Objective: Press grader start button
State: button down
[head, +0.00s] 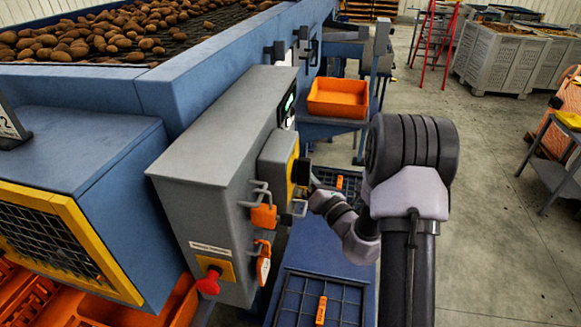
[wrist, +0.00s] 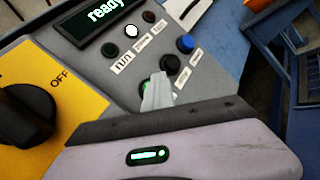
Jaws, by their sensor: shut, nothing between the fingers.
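The grader's grey control panel (wrist: 215,75) fills the top of the wrist view, with a display (wrist: 105,20) reading "ready". My gripper (wrist: 158,78) is shut and empty, its fingertips over the lower part of the panel. A green button (wrist: 147,86) shows only as a sliver beside and behind the fingers; I cannot tell whether they touch it. Its label is hidden. In the head view, the grey control cabinet (head: 215,150) stands left of my arm, and the fingertips cannot be made out.
A black button (wrist: 170,63), a blue button (wrist: 185,43) and a lit white lamp (wrist: 132,31) are close by. A black OFF knob (wrist: 27,112) sits on a yellow plate at left. A red emergency stop (head: 209,281) and orange padlocks (head: 263,217) project from the cabinet.

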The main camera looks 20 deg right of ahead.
jog(key=shift+w+a, duration=0.1)
jog(key=shift+a, duration=0.45)
dwell(0.5)
jog(key=shift+f, duration=0.15)
dwell(0.4)
jog(key=shift+f, duration=0.4)
jog(key=shift+s, duration=0.2)
jog(key=d, duration=0.1)
jog(key=s+d, duration=0.1)
jog(key=d+b, duration=0.1)
jog(key=shift+s+d+r, duration=0.1)
jog(key=shift+s+d, duration=0.2)
jog(key=shift+s, duration=0.1)
dwell(0.3)
